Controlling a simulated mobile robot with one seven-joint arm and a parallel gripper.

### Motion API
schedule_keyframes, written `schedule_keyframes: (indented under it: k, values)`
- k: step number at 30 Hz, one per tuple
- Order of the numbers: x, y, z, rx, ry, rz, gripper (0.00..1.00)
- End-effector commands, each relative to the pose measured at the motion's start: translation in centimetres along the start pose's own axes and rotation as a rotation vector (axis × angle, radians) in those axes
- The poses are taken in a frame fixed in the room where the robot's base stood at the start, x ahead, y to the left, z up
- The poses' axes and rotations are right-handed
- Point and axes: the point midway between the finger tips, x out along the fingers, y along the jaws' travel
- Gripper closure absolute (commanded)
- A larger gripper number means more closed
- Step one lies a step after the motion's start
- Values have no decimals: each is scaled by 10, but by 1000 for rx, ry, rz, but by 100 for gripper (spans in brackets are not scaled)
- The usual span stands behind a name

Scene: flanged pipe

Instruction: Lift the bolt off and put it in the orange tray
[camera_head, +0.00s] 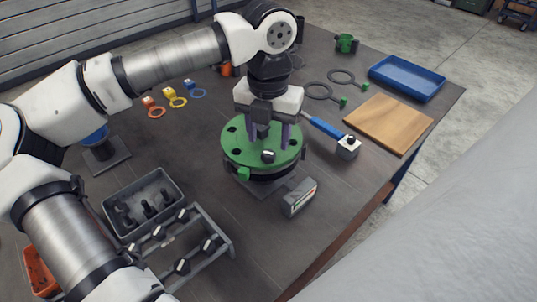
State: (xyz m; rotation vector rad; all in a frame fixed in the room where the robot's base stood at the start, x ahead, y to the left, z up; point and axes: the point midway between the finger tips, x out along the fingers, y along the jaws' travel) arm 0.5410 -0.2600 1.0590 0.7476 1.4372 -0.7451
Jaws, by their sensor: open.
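The green flange (237,143) lies flat on top of a dark pipe stub with several holes around its face. A bolt with a pale head (268,156) sits at the flange's front. My gripper (267,140) points straight down over the flange, its fingers apart and their tips close to the face. A dark shape shows between the fingers; I cannot tell whether it is another bolt. The pale-headed bolt appears just in front of the fingers, and contact cannot be made out. The orange tray (38,273) is at the lower left, partly hidden by my arm.
A grey bin with dark bolts (175,181) and a grey rack (228,238) stand left of the flange. A gauge box (299,197) and a blue-handled tool (328,127) are to its right. A wooden board (389,124) and blue tray (407,78) lie far right.

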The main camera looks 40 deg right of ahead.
Motion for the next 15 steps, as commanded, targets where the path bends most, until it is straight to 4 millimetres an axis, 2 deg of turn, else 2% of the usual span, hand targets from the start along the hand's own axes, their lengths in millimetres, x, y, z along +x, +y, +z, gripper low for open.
schedule_keyframes:
  k: [9,15]
  values:
    - [39,-1,-1,1,1,-3,49]
    - [42,-1,-1,1,0,-2,49]
